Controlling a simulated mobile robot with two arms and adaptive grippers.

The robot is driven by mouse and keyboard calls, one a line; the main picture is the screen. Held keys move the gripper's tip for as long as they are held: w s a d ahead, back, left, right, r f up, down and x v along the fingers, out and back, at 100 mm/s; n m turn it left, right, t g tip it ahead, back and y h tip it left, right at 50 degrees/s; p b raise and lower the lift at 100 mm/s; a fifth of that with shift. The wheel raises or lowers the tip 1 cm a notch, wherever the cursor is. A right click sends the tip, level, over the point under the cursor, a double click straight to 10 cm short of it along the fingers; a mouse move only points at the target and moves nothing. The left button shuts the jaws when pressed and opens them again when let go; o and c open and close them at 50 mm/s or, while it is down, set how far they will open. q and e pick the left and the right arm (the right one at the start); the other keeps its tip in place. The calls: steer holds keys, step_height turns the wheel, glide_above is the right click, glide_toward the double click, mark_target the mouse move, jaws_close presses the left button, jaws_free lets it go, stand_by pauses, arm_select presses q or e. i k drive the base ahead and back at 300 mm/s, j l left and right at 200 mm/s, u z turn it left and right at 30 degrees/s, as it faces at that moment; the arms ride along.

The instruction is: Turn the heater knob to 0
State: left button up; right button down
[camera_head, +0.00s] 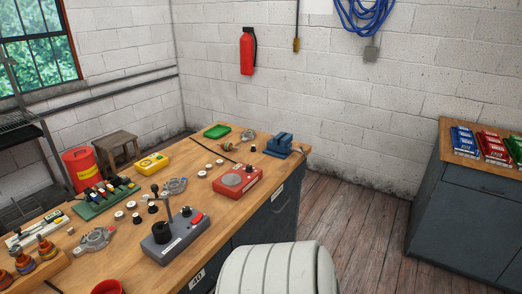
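A red box-shaped unit (238,183) with a round grey plate (232,180) on top sits on the wooden bench (215,262), near its right edge. It looks like the heater. A pale label or panel shows on its right side. Its knob and setting are too small to make out. Neither of my grippers is in view, and nothing is seen touching the red unit.
A grey device (175,238) with an upright lever stands nearer on the bench. Small rings and metal parts lie around it. A blue vise (284,144) is at the far right corner. Floor (350,200) is clear between bench and right cabinet (460,215).

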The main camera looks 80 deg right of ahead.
mark_target(249, 169)
steer(key=z, duration=2.4)
